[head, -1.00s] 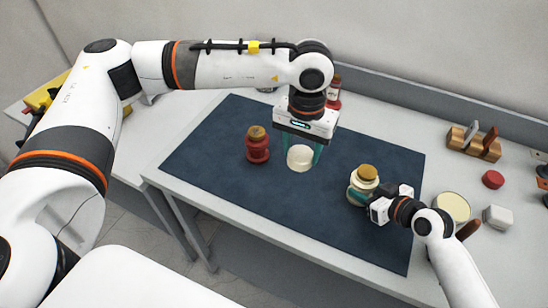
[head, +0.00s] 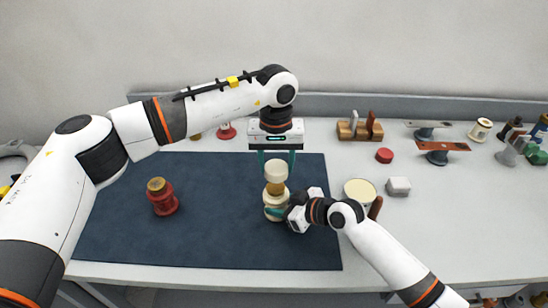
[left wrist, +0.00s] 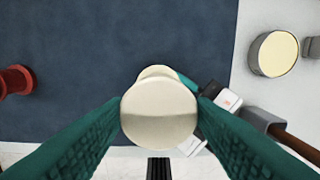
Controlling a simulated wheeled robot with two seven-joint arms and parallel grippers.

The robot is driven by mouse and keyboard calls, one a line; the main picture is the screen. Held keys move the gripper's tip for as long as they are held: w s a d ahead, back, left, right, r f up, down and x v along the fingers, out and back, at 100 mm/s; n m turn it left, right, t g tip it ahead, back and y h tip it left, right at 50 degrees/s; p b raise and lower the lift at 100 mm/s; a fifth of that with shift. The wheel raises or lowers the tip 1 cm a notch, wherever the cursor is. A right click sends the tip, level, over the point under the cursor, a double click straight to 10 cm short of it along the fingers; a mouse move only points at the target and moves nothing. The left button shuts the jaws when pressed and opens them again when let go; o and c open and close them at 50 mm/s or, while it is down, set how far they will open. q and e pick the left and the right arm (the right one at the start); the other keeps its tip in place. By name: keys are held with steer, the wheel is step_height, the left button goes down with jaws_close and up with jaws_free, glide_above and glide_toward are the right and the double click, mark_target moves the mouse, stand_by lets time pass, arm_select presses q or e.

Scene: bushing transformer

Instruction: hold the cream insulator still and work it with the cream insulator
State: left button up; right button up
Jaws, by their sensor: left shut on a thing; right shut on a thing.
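A cream insulator (head: 276,203) with a brass-coloured top (head: 275,188) stands upright near the mat's right side. My right gripper (head: 279,212) is shut on its body from the right. My left gripper (head: 277,160) points down, its teal fingers shut on a smaller cream insulator piece (head: 276,171). This piece sits directly above the brass top; I cannot tell whether they touch. In the left wrist view the held piece (left wrist: 160,115) is round and smooth between the fingers and hides most of the insulator below, with a cream edge (left wrist: 158,72) showing behind it.
A red insulator (head: 162,198) with a brass top stands on the dark mat (head: 120,230) at left. A cream-topped round container (head: 360,191), a grey block (head: 398,186) and a red disc (head: 384,155) lie right of the mat. A wooden rack (head: 359,130) stands behind.

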mark_target(276, 186)
arm_select(q)
steer(key=shift+f, duration=2.65)
steer(key=shift+f, duration=0.1)
steer(key=o, duration=1)
steer(key=shift+o, duration=0.2)
step_height(276, 186, up, 12)
steer(key=shift+a+f, duration=0.1)
arm_select(e)
steer(key=o, duration=0.8)
steer(key=shift+o, duration=0.2)
